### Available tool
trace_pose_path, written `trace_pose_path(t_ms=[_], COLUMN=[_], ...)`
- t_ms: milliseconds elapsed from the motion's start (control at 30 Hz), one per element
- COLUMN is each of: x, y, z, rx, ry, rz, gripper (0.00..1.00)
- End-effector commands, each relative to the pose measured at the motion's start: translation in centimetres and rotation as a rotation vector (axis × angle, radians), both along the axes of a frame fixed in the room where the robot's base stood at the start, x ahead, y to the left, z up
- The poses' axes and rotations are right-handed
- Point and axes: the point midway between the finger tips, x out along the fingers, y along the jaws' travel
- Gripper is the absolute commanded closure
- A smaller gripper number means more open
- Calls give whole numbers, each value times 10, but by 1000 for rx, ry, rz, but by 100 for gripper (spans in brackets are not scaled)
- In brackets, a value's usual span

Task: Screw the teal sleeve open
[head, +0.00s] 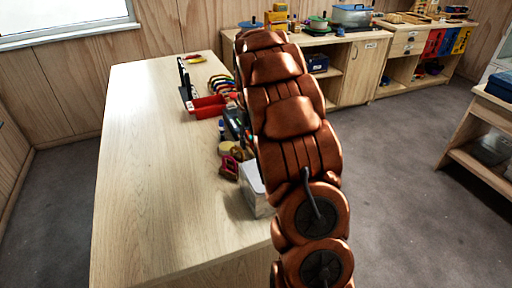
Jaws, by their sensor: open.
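I cannot make out the teal sleeve in the head view. Several small coloured curved pieces of gear (219,84) sit at the far right part of the long wooden table (150,150), too small to tell apart. My copper-coloured arm crosses the middle of the view and covers part of the table's right edge. My gripper does not show, so its place relative to the sleeve is hidden.
A red bin (207,107), a black upright stand (185,79), a dark red item (230,167) and a pale box (251,188) line the table's right side. The table's left half is clear. Wooden cabinets (347,75) stand behind, with open grey floor (400,180) at right.

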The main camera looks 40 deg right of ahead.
Motion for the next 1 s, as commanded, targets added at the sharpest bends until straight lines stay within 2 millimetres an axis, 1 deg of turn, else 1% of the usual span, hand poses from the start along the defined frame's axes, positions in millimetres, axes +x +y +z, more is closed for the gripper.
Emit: trace_pose_path(t_ms=[733, 1000], x=[3, 3], y=[12, 12], z=[0, 3], rx=[-1, 0], ry=[0, 0], rz=[0, 0], gripper=[54, 54])
